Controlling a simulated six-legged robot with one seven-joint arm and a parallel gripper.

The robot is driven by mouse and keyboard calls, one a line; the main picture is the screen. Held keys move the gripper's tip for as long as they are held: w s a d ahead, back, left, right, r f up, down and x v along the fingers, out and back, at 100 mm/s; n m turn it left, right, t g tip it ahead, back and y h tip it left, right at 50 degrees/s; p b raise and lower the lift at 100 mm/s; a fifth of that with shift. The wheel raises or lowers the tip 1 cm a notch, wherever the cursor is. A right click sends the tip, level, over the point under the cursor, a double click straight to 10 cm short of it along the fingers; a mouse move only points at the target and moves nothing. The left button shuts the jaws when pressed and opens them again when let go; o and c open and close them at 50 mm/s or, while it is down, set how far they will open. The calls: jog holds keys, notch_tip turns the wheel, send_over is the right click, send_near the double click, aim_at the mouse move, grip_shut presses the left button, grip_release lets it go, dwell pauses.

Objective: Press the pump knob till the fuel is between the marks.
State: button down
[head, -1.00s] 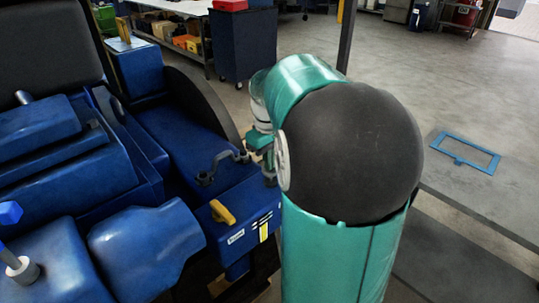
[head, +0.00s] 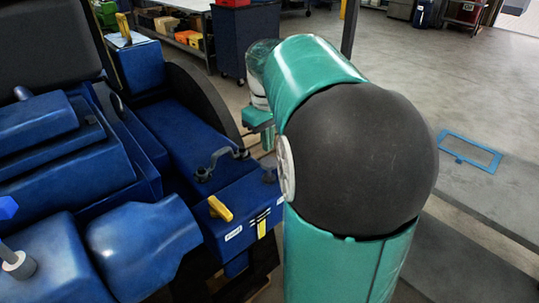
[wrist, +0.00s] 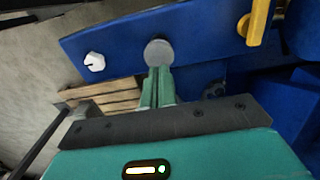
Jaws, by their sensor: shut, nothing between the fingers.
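The pump knob (wrist: 158,52) is a round grey cap on the blue engine housing in the wrist view. It also shows as a small dark knob (head: 269,172) in the head view. My gripper (wrist: 157,75) is shut and empty, its green fingertips pointing at the knob. In the head view my gripper (head: 268,142) is above the knob, apparently with a gap. A narrow upright yellow strip (head: 262,228), apparently the fuel gauge, is on the housing's front face with dark marks by its top. The exact fuel level is too small to read.
A yellow handle (head: 220,208) and a dark curved bracket (head: 220,163) are on the housing left of the knob. A white hex fitting (wrist: 95,62) is beside the knob in the wrist view. A blue frame (head: 469,151) lies on the grey surface at right.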

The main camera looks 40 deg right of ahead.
aim_at(266, 162)
notch_tip(266, 162, up, 7)
jog(key=shift+a, duration=0.2)
jog(key=shift+f, duration=0.1)
dwell(1.5)
jog(key=s+a+f+t, duration=0.2)
jog(key=s+a+f, duration=0.2)
jog(key=a, duration=0.7)
jog(key=s+a+f+t, duration=0.3)
jog(key=s+a, duration=0.5)
jog(key=a, duration=0.4)
jog(key=shift+s+f+m+t, duration=0.3)
jog(key=shift+s+f, duration=0.05)
jog(key=shift+f, duration=0.15)
